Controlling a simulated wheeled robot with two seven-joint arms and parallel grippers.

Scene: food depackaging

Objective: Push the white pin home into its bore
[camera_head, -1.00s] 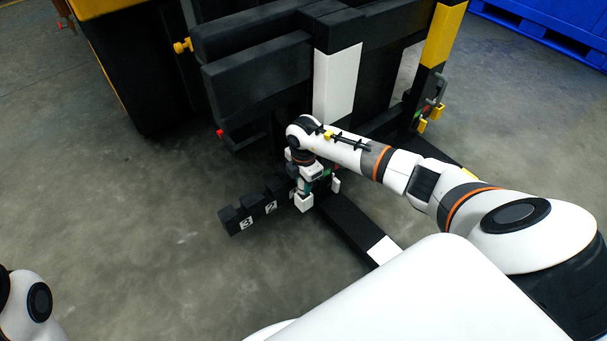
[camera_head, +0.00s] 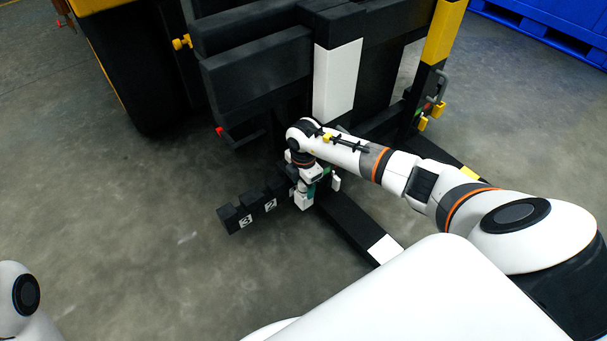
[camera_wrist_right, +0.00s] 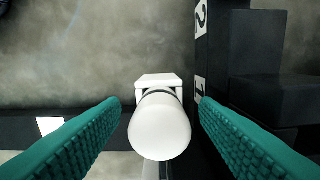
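The white pin (camera_wrist_right: 159,128) shows in the right wrist view as a smooth round white end with a white square piece just behind it. It stands beside the black numbered bar (camera_wrist_right: 215,60). My right gripper (camera_wrist_right: 160,104) is open, with its two teal ribbed fingers either side of the pin and a gap on both sides. In the head view my right gripper (camera_head: 319,190) is low at the right end of the numbered bar, and the pin cannot be made out for sure there. The bore is hidden. My left gripper is out of view.
A big black machine frame with a white panel (camera_head: 334,82) rises just behind my right gripper. A black floor beam with a white end patch (camera_head: 383,249) runs toward the lower right. Yellow padlocks (camera_head: 428,117) hang at the right. The floor at left is clear.

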